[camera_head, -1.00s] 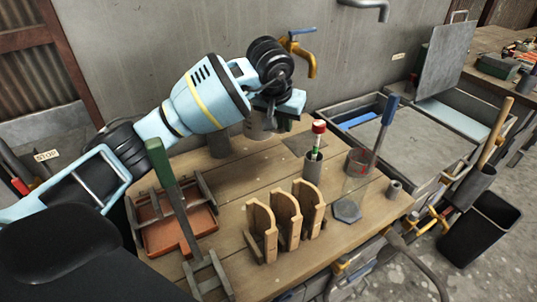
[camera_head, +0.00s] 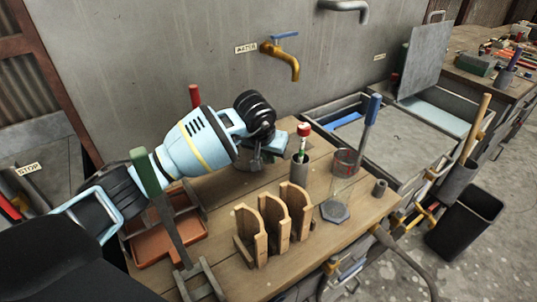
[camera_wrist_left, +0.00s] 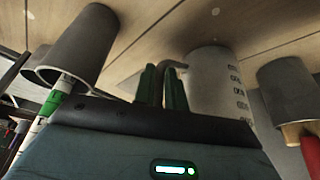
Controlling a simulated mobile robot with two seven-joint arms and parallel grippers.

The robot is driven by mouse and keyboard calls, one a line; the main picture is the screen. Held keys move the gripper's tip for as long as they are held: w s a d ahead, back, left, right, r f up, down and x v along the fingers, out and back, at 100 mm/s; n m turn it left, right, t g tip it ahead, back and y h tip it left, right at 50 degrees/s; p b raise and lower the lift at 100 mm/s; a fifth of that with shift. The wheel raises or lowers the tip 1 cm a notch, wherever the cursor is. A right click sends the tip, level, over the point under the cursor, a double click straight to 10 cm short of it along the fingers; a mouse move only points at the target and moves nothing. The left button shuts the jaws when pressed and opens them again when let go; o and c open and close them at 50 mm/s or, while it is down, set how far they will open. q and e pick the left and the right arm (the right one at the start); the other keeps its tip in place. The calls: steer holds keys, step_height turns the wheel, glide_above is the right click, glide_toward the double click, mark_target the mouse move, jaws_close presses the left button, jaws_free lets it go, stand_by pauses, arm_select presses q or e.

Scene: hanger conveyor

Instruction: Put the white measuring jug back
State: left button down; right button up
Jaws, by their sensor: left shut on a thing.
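The white measuring jug (camera_wrist_left: 217,88) shows in the left wrist view with dark scale marks on its side. That view is upside down, with the table at the top. My left gripper (camera_wrist_left: 163,88) is shut on the jug's handle with its green fingertips. In the head view my left gripper (camera_head: 256,160) is low over the back of the workbench, left of the red-capped tube, and it hides most of the jug. The jug looks upright and close to the table; I cannot tell whether it touches. My right gripper is not in view.
A grey holder with a red-capped tube (camera_head: 301,150) stands right of the gripper. Wooden upright racks (camera_head: 275,225) stand in front. A glass measuring vessel (camera_head: 341,185) is further right. A brown tray (camera_head: 165,240) lies left. A brass tap (camera_head: 283,58) is on the wall.

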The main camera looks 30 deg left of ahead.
arm_select(q)
steer(key=shift+f, duration=0.1)
steer(key=c, duration=1.5)
jaws_free()
steer(key=shift+o, duration=0.2)
steer(key=shift+s+r, duration=0.1)
steer(key=shift+r, duration=0.5)
steer(key=v, duration=1.1)
steer(key=shift+p, duration=0.3)
steer(key=shift+s, duration=0.1)
